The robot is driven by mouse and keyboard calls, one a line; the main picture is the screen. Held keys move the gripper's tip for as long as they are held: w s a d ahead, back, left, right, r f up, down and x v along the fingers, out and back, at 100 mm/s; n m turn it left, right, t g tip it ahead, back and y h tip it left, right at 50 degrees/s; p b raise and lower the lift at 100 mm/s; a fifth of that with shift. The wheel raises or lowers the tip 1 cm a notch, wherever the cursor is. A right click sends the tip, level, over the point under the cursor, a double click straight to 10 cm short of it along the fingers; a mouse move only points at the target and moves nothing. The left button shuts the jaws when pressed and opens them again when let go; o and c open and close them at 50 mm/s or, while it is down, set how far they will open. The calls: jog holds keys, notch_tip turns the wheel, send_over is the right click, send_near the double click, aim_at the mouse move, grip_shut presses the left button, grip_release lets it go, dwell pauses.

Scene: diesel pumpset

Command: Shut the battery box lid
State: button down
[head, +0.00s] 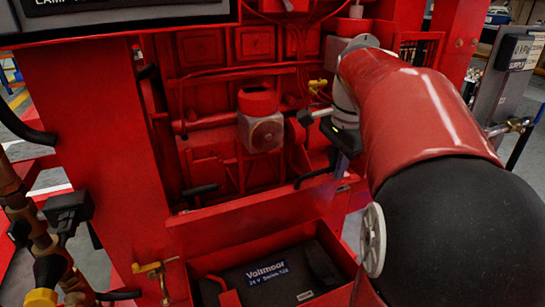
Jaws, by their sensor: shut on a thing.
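The battery box (192,270) is at the bottom middle of the head view, open at the top. A dark battery (275,268) with white lettering sits inside it. The red lid (245,212) appears raised behind the box as an upright panel. My gripper (343,167) points down at the right end of the lid's upper edge and is shut there, apparently on the lid. The fingertips are small and dark, so the exact contact is hard to see. My forearm hides the right part of the box.
The red engine (262,125) stands close behind the lid. A red post (95,130) rises at the left. Brass pipework (30,215) is at the lower left, and a brass valve (155,268) is beside the box. A grey cabinet (505,85) stands at the right.

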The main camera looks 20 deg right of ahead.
jog(key=shift+s, duration=0.25)
jog(key=shift+s+f, duration=0.1)
jog(key=shift+s+f+b, duration=0.25)
jog(key=shift+s+b, duration=0.2)
jog(key=shift+s, duration=0.45)
jog(key=c, duration=1.4)
grip_release()
notch_tip(320, 180, up, 9)
jog(key=s+p, duration=0.2)
jog(key=p, duration=0.6)
jog(key=shift+d, duration=0.1)
